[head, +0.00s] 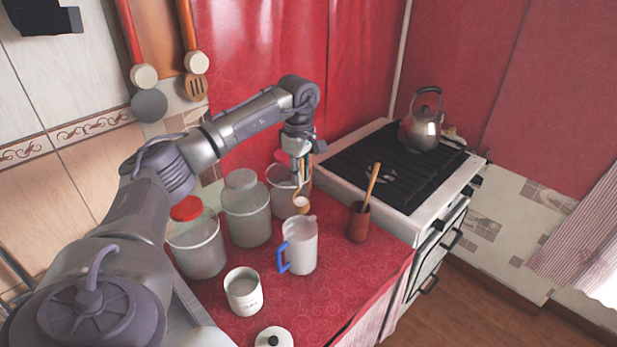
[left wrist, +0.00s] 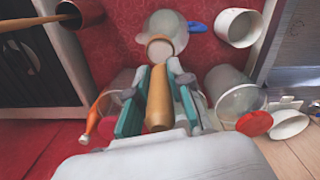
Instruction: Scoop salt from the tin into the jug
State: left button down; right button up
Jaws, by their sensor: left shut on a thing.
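My left gripper (head: 300,174) is shut on a wooden scoop (head: 301,206) by its handle, bowl downward of the fingers. In the left wrist view the scoop's handle (left wrist: 158,103) lies between the teal fingers of the gripper (left wrist: 157,78). The bowl looks pale inside, like salt, but the amount is unclear. A whitish jug (head: 301,248) with a blue handle stands upright just below the scoop; in the left wrist view the jug (left wrist: 168,22) lies behind the bowl. An open white tin (head: 244,294) stands front left of the jug. My right gripper is out of view.
A loose lid (head: 274,338) lies at the front. A red-lidded jar (head: 198,245), a grey-lidded jar (head: 247,212) and another jar (head: 283,196) stand behind. A brown cup (head: 358,224) with a wooden utensil stands right, before the stove (head: 400,190) with a kettle (head: 420,128).

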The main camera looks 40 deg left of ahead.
pick_arm(q)
jog(key=a+f, duration=0.1)
jog(key=a+f+y+b, duration=0.1)
jog(key=f, duration=0.1)
jog(key=shift+s+d+f+y+b, duration=0.2)
jog(key=shift+s+d+f+b, duration=0.05)
jog(key=shift+d+f+b, duration=0.25)
jog(key=shift+s+d+f+y+b, duration=0.2)
jog(key=shift+d+f+b, duration=0.15)
jog(key=shift+d+f, duration=0.25)
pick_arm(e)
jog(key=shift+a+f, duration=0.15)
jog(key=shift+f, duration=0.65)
pick_arm(q)
jog(key=shift+t, duration=0.3)
jog(key=shift+s+d+f+y, duration=0.1)
jog(key=shift+s+d+y, duration=0.05)
jog(key=shift+d+y, duration=0.3)
jog(key=shift+s+d+t+y+b, duration=0.3)
jog(key=shift+d+t+y+b, duration=0.15)
jog(key=shift+d+y, duration=0.6)
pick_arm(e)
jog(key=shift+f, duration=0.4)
pick_arm(q)
jog(key=shift+a+f, duration=0.1)
jog(key=shift+a, duration=0.05)
